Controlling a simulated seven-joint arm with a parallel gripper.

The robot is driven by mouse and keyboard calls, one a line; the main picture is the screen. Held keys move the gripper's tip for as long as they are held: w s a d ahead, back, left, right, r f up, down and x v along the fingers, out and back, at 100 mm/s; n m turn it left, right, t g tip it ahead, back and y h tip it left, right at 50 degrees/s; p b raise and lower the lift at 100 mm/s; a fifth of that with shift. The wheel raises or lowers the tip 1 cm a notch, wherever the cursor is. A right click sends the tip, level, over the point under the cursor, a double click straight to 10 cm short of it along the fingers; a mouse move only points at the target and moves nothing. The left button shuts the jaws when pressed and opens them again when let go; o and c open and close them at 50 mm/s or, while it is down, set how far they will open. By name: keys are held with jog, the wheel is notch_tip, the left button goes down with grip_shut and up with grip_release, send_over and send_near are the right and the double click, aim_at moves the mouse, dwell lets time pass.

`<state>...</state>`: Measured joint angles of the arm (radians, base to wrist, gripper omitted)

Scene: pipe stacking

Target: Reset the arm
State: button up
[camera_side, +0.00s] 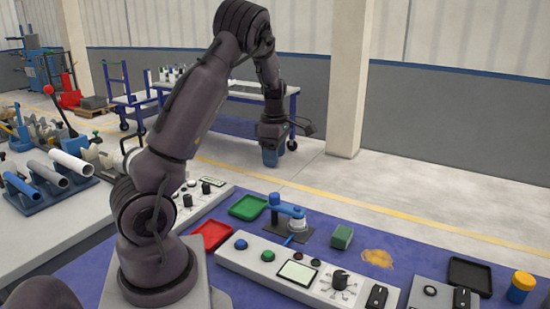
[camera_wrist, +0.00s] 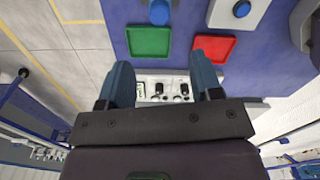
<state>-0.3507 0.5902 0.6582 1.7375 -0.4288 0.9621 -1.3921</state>
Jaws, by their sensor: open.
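My gripper (camera_side: 270,155) hangs empty in the air above the far side of the blue table in the side view, with its fingers pointing down. In the wrist view my gripper (camera_wrist: 163,82) shows two blue fingers spread apart with nothing between them. The control panel lies far below, seen between the fingers. My arm is raised and bent over at the elbow.
The blue table (camera_side: 205,285) holds a green tray (camera_side: 248,207), a red tray (camera_side: 211,235), a green block (camera_side: 342,237), a control panel (camera_side: 300,276) and a black tray (camera_side: 470,275). Pipes (camera_side: 72,164) rest in holders at left. Air around my gripper is clear.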

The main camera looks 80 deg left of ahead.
jog(key=s+d+r+m+t, duration=0.2)
jog(key=d+r+m, duration=0.3)
jog(key=d+m, duration=0.4)
jog(key=s+d+r+m+t, duration=0.1)
jog(key=s+d+r+m, duration=0.2)
jog(key=d+m, duration=0.7)
jog(key=s+d+r+m+t, duration=0.2)
jog(key=d+r+m, duration=0.4)
jog(key=d+m, duration=0.4)
jog(key=shift+s+d+r+t, duration=0.3)
jog(key=shift+s+d, duration=0.3)
jog(key=shift+d, duration=0.65)
